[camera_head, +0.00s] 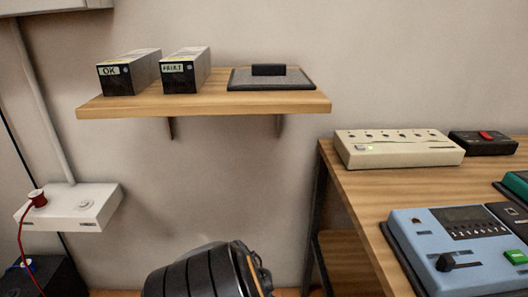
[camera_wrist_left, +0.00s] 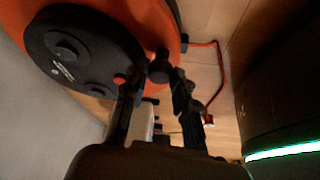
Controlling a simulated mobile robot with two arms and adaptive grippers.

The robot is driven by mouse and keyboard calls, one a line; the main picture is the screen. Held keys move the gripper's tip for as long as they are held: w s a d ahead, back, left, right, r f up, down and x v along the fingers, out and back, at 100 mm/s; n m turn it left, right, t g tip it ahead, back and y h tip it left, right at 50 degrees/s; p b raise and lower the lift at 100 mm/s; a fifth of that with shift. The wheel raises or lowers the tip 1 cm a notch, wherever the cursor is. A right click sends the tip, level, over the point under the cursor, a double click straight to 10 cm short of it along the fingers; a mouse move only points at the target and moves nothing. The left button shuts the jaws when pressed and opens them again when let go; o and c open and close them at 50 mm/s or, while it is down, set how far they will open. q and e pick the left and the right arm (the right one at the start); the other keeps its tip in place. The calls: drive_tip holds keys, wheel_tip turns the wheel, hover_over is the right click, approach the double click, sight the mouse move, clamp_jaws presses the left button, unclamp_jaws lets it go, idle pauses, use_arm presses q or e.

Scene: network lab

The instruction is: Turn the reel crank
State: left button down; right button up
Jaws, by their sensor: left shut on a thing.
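The reel (camera_wrist_left: 165,18) is orange with a large black round hub (camera_wrist_left: 62,48), and fills the upper left of the left wrist view. My left gripper (camera_wrist_left: 160,78) is right beside the hub, its fingers closed around a small black knob (camera_wrist_left: 160,68), which looks like the crank handle. The crank arm itself is too dark to make out. The reel cannot be made out in the head view, and neither gripper shows there. My right gripper is in no view.
A red cable (camera_wrist_left: 219,65) runs from the reel across the wooden floor. A white wall box (camera_head: 90,208) holds a red plug (camera_head: 38,198). A wooden shelf (camera_head: 210,101) carries boxes. A table (camera_head: 365,190) with devices stands at the right.

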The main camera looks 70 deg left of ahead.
use_arm(q)
drive_tip(key=shift+s+d, duration=0.1)
drive_tip(key=shift+s, duration=0.05)
drive_tip(key=c, duration=1.1)
unclamp_jaws()
drive_tip(key=shift+f, duration=0.1)
drive_tip(key=shift+w+r, duration=0.25)
drive_tip(key=shift+r, duration=0.15)
drive_tip(key=v, duration=1.1)
drive_tip(key=shift+r, duration=0.15)
drive_tip(key=shift+s, duration=0.1)
